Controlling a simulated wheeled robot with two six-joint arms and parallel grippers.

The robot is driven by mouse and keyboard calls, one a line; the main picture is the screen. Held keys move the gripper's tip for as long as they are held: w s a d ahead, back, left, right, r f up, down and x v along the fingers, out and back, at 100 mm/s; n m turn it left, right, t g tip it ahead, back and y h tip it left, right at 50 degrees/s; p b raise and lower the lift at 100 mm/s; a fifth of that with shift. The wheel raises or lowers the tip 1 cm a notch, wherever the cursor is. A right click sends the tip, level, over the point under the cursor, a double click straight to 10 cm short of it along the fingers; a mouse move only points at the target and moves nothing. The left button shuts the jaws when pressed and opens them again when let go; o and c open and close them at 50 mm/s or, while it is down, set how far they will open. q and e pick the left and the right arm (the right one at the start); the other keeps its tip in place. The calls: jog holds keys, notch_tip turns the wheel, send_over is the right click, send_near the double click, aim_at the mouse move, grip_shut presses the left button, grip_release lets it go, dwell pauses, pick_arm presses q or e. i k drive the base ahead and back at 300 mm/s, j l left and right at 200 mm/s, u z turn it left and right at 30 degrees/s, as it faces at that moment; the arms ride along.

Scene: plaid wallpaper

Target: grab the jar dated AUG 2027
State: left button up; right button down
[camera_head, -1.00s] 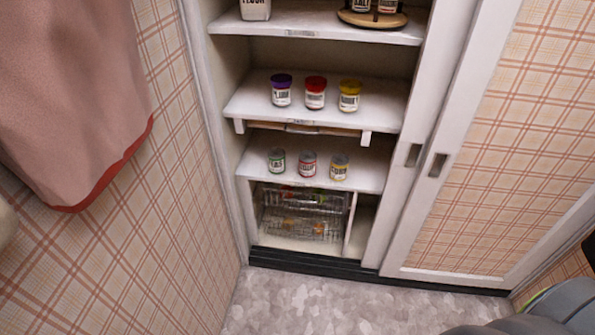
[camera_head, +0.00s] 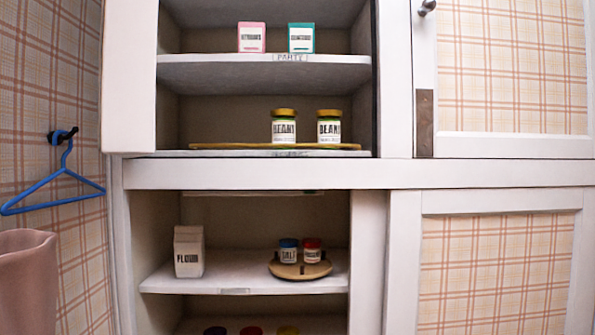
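No date reading AUG 2027 is legible on any jar. Two jars with yellow lids and BEAN-like labels, a left jar (camera_head: 284,128) and a right jar (camera_head: 329,128), stand upright on the upper cupboard's lower shelf. A blue-lidded jar labelled SALT (camera_head: 288,251) and a red-lidded jar (camera_head: 312,251) stand on a round wooden turntable (camera_head: 285,271) on the shelf below. At the bottom edge only the tops of a purple lid (camera_head: 215,331), a red lid (camera_head: 251,331) and a yellow lid (camera_head: 288,331) show. Neither gripper is in view.
A white FLOUR carton (camera_head: 189,252) stands left of the turntable. A pink carton (camera_head: 251,38) and a teal carton (camera_head: 301,38) stand on the top shelf. A closed plaid sliding door (camera_head: 497,270) covers the lower right. A blue hanger (camera_head: 55,185) hangs on the left wall.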

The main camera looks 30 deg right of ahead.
aim_at(328, 121)
jog(key=z, duration=1.1)
jog(key=u, duration=0.5)
jog(key=l+u, duration=0.15)
jog(key=u, duration=0.35)
jog(key=i+l+u, duration=0.1)
jog(key=u, duration=0.95)
jog(key=l+u, duration=0.15)
jog(key=u, duration=0.85)
jog(key=l+u, duration=0.1)
jog(key=u, duration=0.4)
jog(key=k+u, duration=0.1)
jog(key=u, duration=0.4)
jog(key=k+u, duration=0.1)
jog(key=k, duration=0.15)
jog(key=k+z, duration=0.15)
jog(key=z, duration=0.3)
jog(key=k+z, duration=0.2)
jog(key=z, duration=0.25)
jog(key=k+l+z, duration=0.1)
jog(key=z, duration=0.35)
